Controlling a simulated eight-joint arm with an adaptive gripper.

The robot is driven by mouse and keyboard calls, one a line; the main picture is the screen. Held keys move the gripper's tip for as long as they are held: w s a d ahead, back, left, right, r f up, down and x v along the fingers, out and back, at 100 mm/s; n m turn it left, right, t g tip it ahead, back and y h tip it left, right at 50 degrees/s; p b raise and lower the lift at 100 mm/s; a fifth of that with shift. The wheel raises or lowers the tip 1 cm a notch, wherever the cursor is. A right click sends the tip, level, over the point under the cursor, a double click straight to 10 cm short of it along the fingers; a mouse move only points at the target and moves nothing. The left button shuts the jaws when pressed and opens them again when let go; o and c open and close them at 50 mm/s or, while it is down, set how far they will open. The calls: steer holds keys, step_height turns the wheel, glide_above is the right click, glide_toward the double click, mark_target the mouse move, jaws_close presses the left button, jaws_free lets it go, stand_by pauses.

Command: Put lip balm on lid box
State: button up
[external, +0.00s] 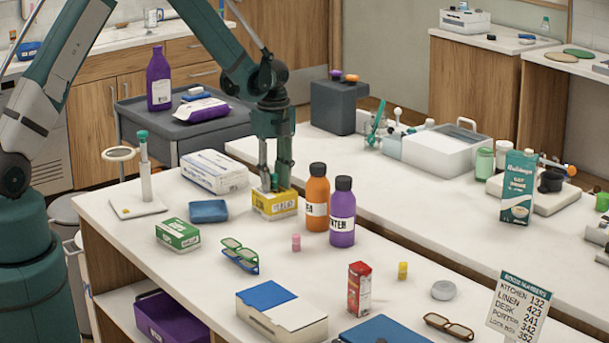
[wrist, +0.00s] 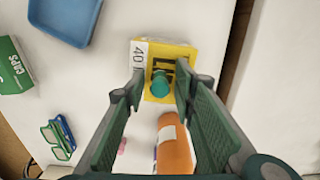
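A small teal-topped cylinder (wrist: 160,83), apparently the lip balm, is upright at the yellow box (wrist: 182,54) in the wrist view. The yellow box has a white side label and a dark marking or opening on top; it also shows in the external view (external: 272,210). My gripper (wrist: 160,83) points down over this box, with its fingers on either side of the cylinder and visible gaps to it. In the external view my gripper (external: 271,184) hides part of the box top. A white box with a partly blue top (external: 300,312) lies at the front; I cannot tell which box is the lid box.
An orange bottle (external: 317,192) and a purple bottle (external: 342,230) stand close right of the yellow box. A blue item (external: 208,211), a green carton (external: 178,235) and glasses (external: 239,250) lie left. A small pink cylinder (external: 296,242) and a red carton (external: 359,288) stand nearer the front.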

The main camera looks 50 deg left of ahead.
mark_target(274, 174)
steer(key=shift+r, duration=0.2)
stand_by(0.3)
step_height(274, 174, up, 12)
stand_by(0.7)
stand_by(0.4)
